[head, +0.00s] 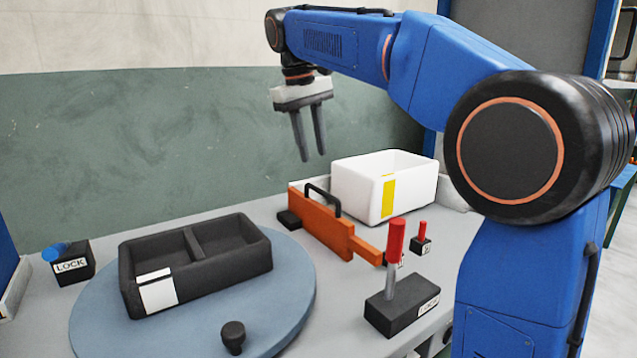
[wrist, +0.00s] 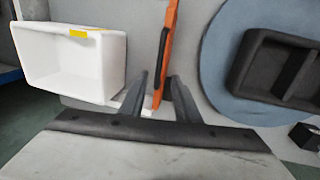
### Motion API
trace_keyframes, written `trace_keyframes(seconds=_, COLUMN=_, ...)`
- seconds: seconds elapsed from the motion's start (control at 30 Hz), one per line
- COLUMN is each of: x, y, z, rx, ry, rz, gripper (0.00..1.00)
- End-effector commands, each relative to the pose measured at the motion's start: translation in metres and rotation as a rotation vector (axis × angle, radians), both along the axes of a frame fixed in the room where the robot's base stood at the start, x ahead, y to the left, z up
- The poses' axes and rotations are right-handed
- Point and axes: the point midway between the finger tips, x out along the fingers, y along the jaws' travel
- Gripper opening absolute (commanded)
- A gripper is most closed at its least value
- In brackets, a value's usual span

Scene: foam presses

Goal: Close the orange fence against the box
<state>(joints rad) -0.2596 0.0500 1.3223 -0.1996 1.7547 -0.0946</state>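The orange fence (head: 320,226) stands on the grey table with a black bar handle on it. It also shows edge-on in the wrist view (wrist: 166,50). The white box (head: 408,187), with a yellow stripe on its side, is behind the fence; in the wrist view (wrist: 112,70) it is left of the fence with a gap between them. My gripper (head: 313,157) is raised above the table near the fence's far end, touching nothing. Its two fingers point down and stand apart, empty; in the wrist view (wrist: 157,78) the fence line shows between them, below.
A dark two-compartment tray (head: 262,256) sits on a blue round turntable (head: 292,318) at left. A red-handled lever (head: 396,245) on a black base stands in front right. A smaller red lever (head: 422,233) and a blue-knobbed LOCK block (head: 75,266) flank the area.

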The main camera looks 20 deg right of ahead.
Motion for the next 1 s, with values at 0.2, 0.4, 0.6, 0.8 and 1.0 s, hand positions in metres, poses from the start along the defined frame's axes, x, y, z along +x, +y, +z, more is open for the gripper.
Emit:
trace_keyframes(seconds=0.2, x=0.001, y=-0.008, z=-0.039, rx=-0.001, ry=0.003, rz=-0.002, gripper=0.29)
trace_keyframes(seconds=0.4, x=0.003, y=-0.014, z=-0.07, rx=-0.001, ry=0.002, rz=0.0, gripper=0.29)
trace_keyframes(seconds=0.6, x=0.005, y=-0.017, z=-0.088, rx=0.0, ry=0.0, rz=0.0, gripper=0.29)
trace_keyframes(seconds=0.8, x=0.005, y=-0.018, z=-0.094, rx=0.0, ry=0.0, rz=0.0, gripper=0.29)
trace_keyframes(seconds=1.0, x=0.006, y=-0.018, z=-0.094, rx=0.0, ry=0.0, rz=0.0, gripper=0.29)
